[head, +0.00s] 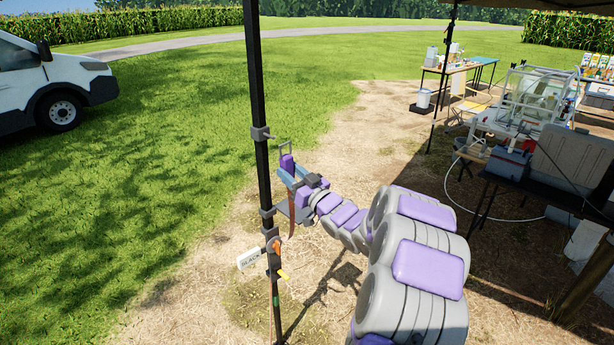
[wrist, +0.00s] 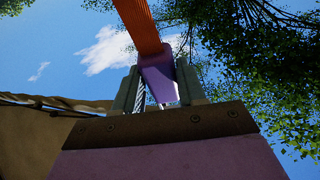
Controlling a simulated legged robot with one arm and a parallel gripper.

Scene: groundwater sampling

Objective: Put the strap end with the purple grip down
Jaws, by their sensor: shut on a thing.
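My gripper (head: 291,174) is beside the black pole (head: 256,100), to its right, at about mid-height in the head view. It is shut on the purple grip (head: 287,162) of the strap end. A grey metal loop shows just above the grip. A reddish-brown strap (head: 292,216) hangs down below my gripper, close to the pole. In the wrist view the purple grip (wrist: 158,84) sits between the two grey fingers, and an orange strap (wrist: 139,26) runs from it to the top edge.
A white tag reading "SLACK" (head: 249,259), an orange part (head: 275,244) and a yellow part (head: 282,275) are on the lower pole. A table with equipment (head: 510,160) stands at right under the canopy. A white van (head: 50,75) is at left. Grass and bare ground lie open.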

